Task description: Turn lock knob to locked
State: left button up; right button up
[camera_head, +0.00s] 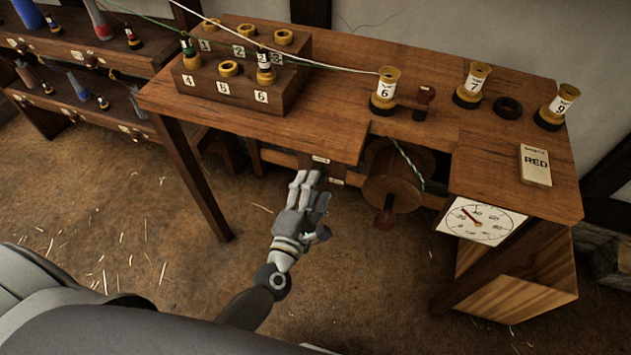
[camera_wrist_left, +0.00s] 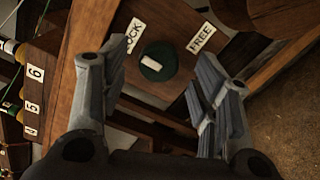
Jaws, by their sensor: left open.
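The lock knob (camera_wrist_left: 158,66) is a dark green round knob with a pale bar on it, on a brown wooden plate (camera_wrist_left: 160,25) in the left wrist view. A LOCK label (camera_wrist_left: 134,36) is at its left and a FREE label (camera_wrist_left: 201,38) at its right. In the head view the knob is hidden. My right gripper is not in view.
The wooden table (camera_head: 340,105) carries a numbered block (camera_head: 240,90) and yellow bobbins (camera_head: 384,90). A wooden wheel (camera_head: 398,178) with a handle hangs right of the gripper. A dial (camera_head: 480,220) and a RED card (camera_head: 535,165) are at the right. The floor in front is open.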

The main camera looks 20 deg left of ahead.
pick_arm(q)
jog(key=s, duration=0.9)
jog(key=shift+s+a, duration=0.15)
jog(key=shift+s, duration=0.15)
jog(key=s+f+m+g+h+p, duration=0.1)
jog(key=s+f+m+g, duration=0.3)
jog(key=f, duration=0.6)
jog(key=s+a+f+m+g+p, duration=0.1)
jog(key=s+f+m+g, duration=0.1)
jog(key=f+m, duration=0.55)
jog(key=s+f+m+g+h+p, duration=0.1)
jog(key=s+f+m+g, duration=0.25)
jog(key=f, duration=0.75)
jog(key=s+a+f+m+g+y+p, duration=0.1)
jog(key=s+a+f+m+g, duration=0.2)
jog(key=s+f, duration=0.3)
jog(key=s+a+f+m+g+y, duration=0.1)
jog(key=s+a+f+m+g, duration=0.3)
jog(key=s, duration=1.1)
notch_tip(320, 180, down, 3)
jog(key=shift+a+r+m+y+p, duration=0.2)
jog(key=shift+m+y+p, duration=0.15)
jog(key=shift+m, duration=0.75)
jog(key=shift+g, duration=0.25)
